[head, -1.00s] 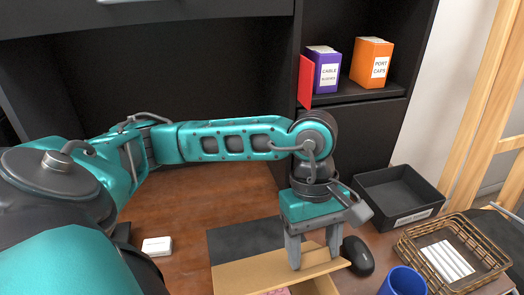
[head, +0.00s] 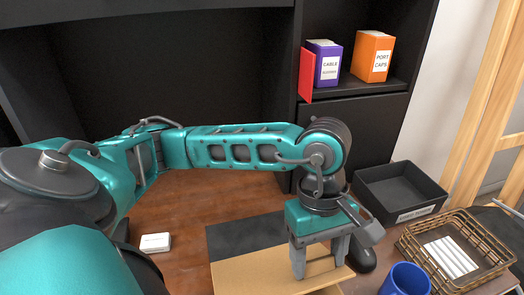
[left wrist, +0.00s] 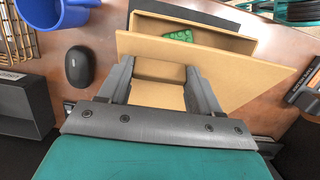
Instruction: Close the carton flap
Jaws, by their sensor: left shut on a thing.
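The tan carton flap (head: 250,272) spreads across the bottom of the head view, and hides the carton's inside there. My left gripper (head: 320,262) points down at its right part, with its fingers apart and cardboard held between them. In the left wrist view the left gripper (left wrist: 160,68) has the flap (left wrist: 235,75) between its fingers. The flap is tilted, with a gap to the carton (left wrist: 195,25). A green item (left wrist: 178,36) shows inside through that gap. My right gripper is in neither view.
A black mouse (head: 362,257) lies close right of the gripper. A blue cup (head: 405,280), a wicker basket (head: 465,240) and a black tray (head: 400,190) stand farther right. A white box (head: 155,242) lies left on the wooden desk, with clear room around it.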

